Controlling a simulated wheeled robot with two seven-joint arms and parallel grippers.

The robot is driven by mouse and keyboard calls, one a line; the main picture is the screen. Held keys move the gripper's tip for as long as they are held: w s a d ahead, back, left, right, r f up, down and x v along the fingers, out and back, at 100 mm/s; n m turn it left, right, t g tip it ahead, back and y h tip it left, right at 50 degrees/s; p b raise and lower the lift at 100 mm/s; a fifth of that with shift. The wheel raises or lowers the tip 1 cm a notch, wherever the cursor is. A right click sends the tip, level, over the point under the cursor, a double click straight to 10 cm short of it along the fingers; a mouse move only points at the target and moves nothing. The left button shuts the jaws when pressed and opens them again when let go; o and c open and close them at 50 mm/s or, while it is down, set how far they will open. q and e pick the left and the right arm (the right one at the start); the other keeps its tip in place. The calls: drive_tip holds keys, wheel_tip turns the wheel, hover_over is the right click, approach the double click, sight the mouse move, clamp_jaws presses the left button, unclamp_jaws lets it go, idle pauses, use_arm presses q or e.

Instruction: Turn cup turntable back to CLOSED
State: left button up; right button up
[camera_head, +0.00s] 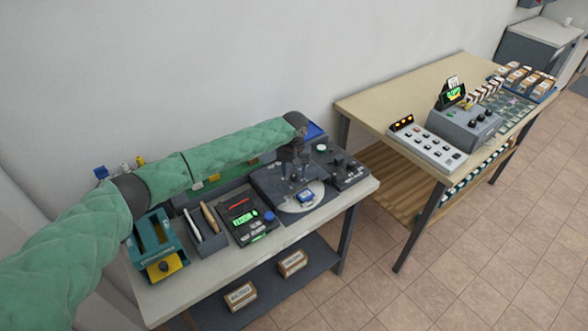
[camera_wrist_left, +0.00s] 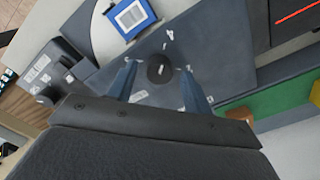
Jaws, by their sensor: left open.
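The cup turntable is a dark grey plate with a pale round disc (camera_head: 303,203) on the front table. It also shows in the left wrist view as a pale disc (camera_wrist_left: 105,35) partly under the dark plate (camera_wrist_left: 225,50). Contact cannot be told.
Left of the turntable are a device with a green display (camera_head: 244,219), a grey tray of tools (camera_head: 206,230) and a teal stand (camera_head: 157,246). A dark control box (camera_head: 342,168) stands just to the right. A second table (camera_head: 385,98) with panels stands further right.

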use_arm(q)
drive_tip(key=shift+f, duration=0.3)
clamp_jaws()
